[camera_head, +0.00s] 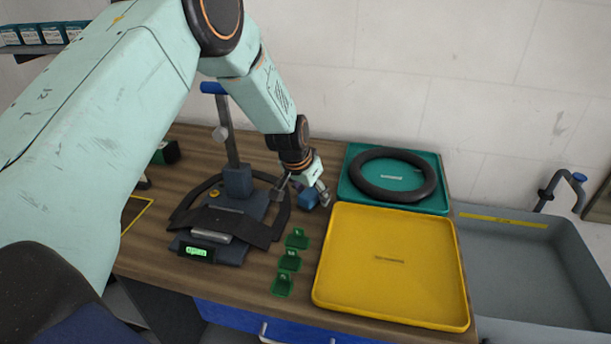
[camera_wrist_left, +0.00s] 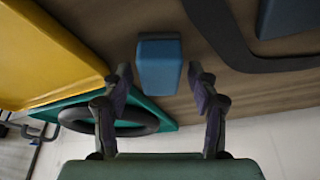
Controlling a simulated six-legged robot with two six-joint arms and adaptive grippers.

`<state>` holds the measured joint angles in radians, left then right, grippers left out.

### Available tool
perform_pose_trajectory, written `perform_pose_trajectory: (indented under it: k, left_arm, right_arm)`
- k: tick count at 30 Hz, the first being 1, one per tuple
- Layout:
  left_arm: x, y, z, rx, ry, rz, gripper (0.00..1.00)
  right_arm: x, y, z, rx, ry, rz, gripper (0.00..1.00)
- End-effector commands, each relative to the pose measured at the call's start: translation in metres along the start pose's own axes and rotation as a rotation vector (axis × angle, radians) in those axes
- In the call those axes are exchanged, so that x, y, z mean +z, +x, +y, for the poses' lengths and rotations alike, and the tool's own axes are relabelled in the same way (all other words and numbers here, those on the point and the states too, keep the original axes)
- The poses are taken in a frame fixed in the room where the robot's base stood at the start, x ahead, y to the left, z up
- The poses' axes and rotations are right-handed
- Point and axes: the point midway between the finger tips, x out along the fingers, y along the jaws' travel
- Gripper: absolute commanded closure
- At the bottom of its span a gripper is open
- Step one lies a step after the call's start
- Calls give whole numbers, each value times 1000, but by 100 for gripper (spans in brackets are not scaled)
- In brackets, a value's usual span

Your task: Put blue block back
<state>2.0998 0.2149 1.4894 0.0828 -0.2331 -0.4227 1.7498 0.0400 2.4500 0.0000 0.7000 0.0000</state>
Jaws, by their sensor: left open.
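The blue block (camera_head: 308,200) is on the wooden workbench, between the dark stand and the teal tray. My left gripper (camera_head: 302,194) reaches down over it with its fingers spread to either side. In the left wrist view the blue block (camera_wrist_left: 158,64) lies between and just beyond the fingertips of my left gripper (camera_wrist_left: 160,80). A gap shows on each side, so the fingers are open and not closed on it. The block's underside is hidden. My right gripper is not in view.
A stand with a digital display (camera_head: 196,251) is left of the block. Small green bins (camera_head: 289,261) line the bench in front. A yellow tray (camera_head: 462,280) and a teal tray (camera_head: 443,190) holding a black ring (camera_head: 425,176) are right. A grey sink (camera_head: 520,290) is beyond.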

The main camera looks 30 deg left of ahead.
Motion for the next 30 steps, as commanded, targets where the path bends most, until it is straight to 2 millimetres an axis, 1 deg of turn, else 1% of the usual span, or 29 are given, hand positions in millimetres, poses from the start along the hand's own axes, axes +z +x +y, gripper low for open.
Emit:
perform_pose_trajectory:
  k: [1, 6, 12, 15, 18, 21, 30]
  left_arm:
    - [-3, -14, -1, 0, 0, 5, 40]
    - [-3, -51, 0, 1, 0, 6, 40]
    - [-3, -90, 0, 1, 0, 5, 40]
    - [-2, -103, 0, 1, -1, 4, 40]
    - [-1, -112, 0, 1, 0, 4, 40]
    - [-1, -116, 0, 0, 0, 4, 40]
    - [-1, -117, 0, 0, 0, 3, 40]
  right_arm:
    - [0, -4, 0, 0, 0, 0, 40]
    - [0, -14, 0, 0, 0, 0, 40]
    - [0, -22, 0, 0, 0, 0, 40]
    - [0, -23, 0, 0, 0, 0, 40]
    - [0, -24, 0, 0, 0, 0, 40]
    - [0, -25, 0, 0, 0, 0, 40]
    - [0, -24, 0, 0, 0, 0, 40]
